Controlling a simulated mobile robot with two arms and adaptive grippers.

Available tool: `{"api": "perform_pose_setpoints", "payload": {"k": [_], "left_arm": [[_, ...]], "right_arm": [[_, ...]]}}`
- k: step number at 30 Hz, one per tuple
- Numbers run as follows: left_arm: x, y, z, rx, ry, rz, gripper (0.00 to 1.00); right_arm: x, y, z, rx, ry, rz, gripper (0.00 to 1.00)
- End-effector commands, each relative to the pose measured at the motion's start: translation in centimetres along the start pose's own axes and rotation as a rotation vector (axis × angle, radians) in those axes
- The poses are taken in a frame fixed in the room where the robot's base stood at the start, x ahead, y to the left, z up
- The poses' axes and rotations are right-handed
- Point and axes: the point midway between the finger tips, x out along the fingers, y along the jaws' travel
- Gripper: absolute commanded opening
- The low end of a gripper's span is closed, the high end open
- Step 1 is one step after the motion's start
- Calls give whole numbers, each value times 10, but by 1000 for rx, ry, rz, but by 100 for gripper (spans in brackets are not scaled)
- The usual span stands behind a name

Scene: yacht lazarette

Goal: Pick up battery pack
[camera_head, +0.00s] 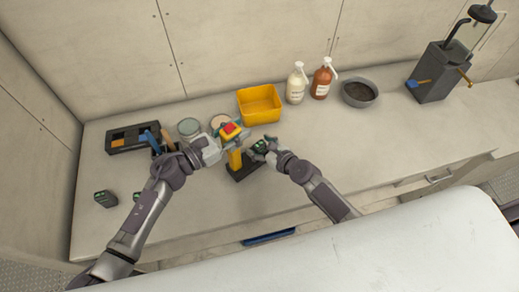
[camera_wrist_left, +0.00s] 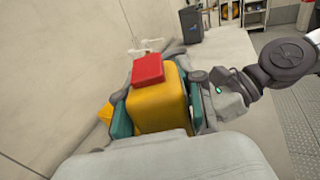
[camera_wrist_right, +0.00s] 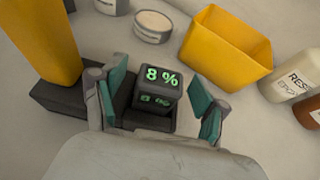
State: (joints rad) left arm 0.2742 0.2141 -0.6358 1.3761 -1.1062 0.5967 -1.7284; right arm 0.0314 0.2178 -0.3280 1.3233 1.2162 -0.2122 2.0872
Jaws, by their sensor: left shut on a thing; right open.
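A dark battery pack (camera_wrist_right: 157,85) with a green "8 %" display sits at the dark base (camera_wrist_right: 75,105) of a yellow device (camera_wrist_right: 42,35) in the right wrist view. My right gripper (camera_wrist_right: 158,92) is open, with one teal finger on each side of the pack. In the head view the right gripper (camera_head: 262,147) largely covers the pack. My left gripper (camera_wrist_left: 158,105) is shut on the yellow device (camera_wrist_left: 158,92), which has a red top (camera_wrist_left: 148,69). In the head view the device (camera_head: 235,158) is upright on the counter.
Two more dark green-lit packs (camera_head: 105,198) (camera_head: 137,196) are at the left front, one partly behind my left arm. A yellow bin (camera_head: 260,103), two bottles (camera_head: 297,83) (camera_head: 322,78) and a grey bowl (camera_head: 359,92) stand behind.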

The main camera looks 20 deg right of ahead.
Motion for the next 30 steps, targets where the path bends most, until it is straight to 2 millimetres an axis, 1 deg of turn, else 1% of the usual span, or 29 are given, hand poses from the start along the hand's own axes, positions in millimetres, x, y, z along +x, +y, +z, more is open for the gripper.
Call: {"api": "perform_pose_setpoints", "payload": {"k": [6, 7, 19, 26, 30], "left_arm": [[0, 1, 0, 2, 1, 2, 0], [0, 1, 0, 2, 1, 2, 0], [0, 1, 0, 1, 1, 2, 0], [0, 1, 0, 1, 1, 2, 0], [0, 1, 0, 1, 1, 2, 0]], "right_arm": [[2, 0, 0, -1, 0, 0, 73], [2, 0, 0, -1, 0, 0, 71], [1, 0, 0, 0, 1, 0, 5], [1, 0, 1, 0, -1, 1, 4], [-1, 3, 10, 3, -8, 5, 4]]}}
